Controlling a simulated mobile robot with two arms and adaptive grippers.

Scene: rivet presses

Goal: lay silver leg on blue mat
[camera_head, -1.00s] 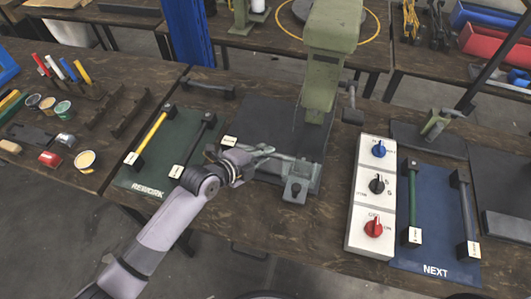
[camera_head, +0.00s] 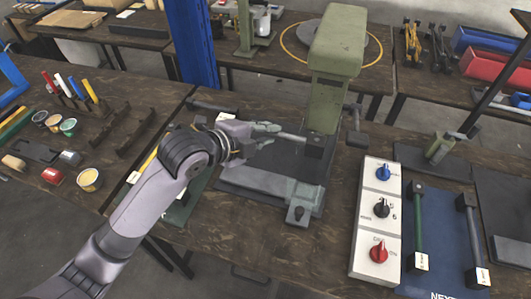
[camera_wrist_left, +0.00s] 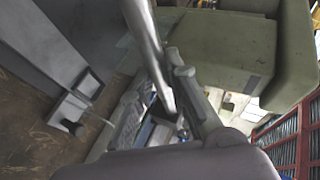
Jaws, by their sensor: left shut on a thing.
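My left gripper (camera_head: 266,134) is shut on the silver leg (camera_head: 291,136), a thin metal rod with a dark block at its far end. The leg is above the dark base plate of the green press, close to its column. In the left wrist view the silver leg (camera_wrist_left: 150,50) runs from the top edge down between the fingers (camera_wrist_left: 180,95). The blue mat (camera_head: 443,225) is at the right, its lower edge cut off. On it lie a green leg (camera_head: 419,225) and a grey leg (camera_head: 472,232), side by side. My right gripper is out of view.
The green press (camera_head: 335,60) stands beside the held leg. A white control box (camera_head: 373,235) with three knobs stands between press and blue mat. A green mat (camera_head: 182,210) with a yellow leg is partly behind my left arm. Small paint pots stand at the left.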

